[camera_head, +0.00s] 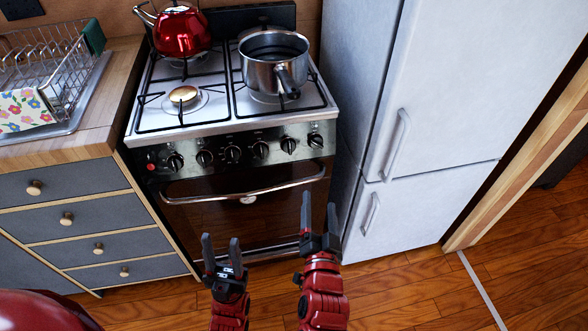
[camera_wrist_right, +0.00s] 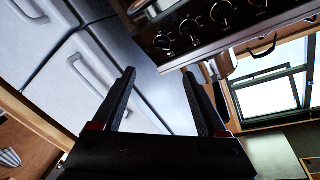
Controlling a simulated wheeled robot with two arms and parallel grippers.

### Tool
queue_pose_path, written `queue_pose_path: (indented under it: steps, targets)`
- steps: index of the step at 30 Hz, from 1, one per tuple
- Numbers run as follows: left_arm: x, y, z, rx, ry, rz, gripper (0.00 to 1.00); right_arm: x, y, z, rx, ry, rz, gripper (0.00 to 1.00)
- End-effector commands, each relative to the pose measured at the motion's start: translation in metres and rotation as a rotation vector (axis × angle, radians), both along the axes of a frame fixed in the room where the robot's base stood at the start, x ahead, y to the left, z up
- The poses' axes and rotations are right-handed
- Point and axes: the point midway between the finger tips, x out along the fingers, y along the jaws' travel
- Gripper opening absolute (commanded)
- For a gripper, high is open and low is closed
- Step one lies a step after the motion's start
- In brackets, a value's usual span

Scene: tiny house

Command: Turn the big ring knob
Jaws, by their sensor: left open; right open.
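A row of several black knobs (camera_head: 232,154) runs along the front panel of the gas stove (camera_head: 150,187). I cannot tell which one is the big ring knob. The rightmost knob (camera_head: 315,140) is at the panel's right end. In the right wrist view some stove knobs (camera_wrist_right: 189,29) show at the top, beyond the fingers. My right gripper (camera_head: 319,203) is open and empty, in front of the oven door's right side, below the knobs and apart from them. It also shows in the right wrist view (camera_wrist_right: 159,78). My left gripper (camera_head: 221,241) is open and empty, lower and further left.
A steel saucepan (camera_head: 262,77) stands on the right of the hob, its handle pointing forward. A red kettle (camera_head: 181,33) stands at the back left. The oven handle (camera_head: 247,197) juts out below the knobs. A fridge (camera_head: 440,90) stands right, drawers (camera_head: 75,215) left.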

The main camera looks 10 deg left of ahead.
Motion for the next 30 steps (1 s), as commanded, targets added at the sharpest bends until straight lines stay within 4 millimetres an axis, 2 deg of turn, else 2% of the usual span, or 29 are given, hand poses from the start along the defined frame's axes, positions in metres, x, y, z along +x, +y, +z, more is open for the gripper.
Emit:
queue_pose_path:
  steps: [4, 8, 24, 30]
  targets:
    - [0.0, 0.0, -0.004, 0.0, -0.001, 0.0, 0.47, 0.006, 0.002, 0.006, -0.018, -0.028, -0.003, 0.76]
    - [0.0, 0.0, -0.011, 0.0, -0.001, 0.0, 0.47, 0.023, 0.002, 0.005, -0.017, -0.028, -0.006, 0.76]
    - [0.0, 0.0, -0.031, 0.0, 0.0, 0.0, 0.47, 0.142, 0.011, 0.005, -0.018, -0.021, -0.003, 0.76]
    - [0.0, 0.0, -0.033, 0.0, 0.0, 0.0, 0.47, 0.166, 0.014, 0.005, -0.017, -0.02, -0.002, 0.76]
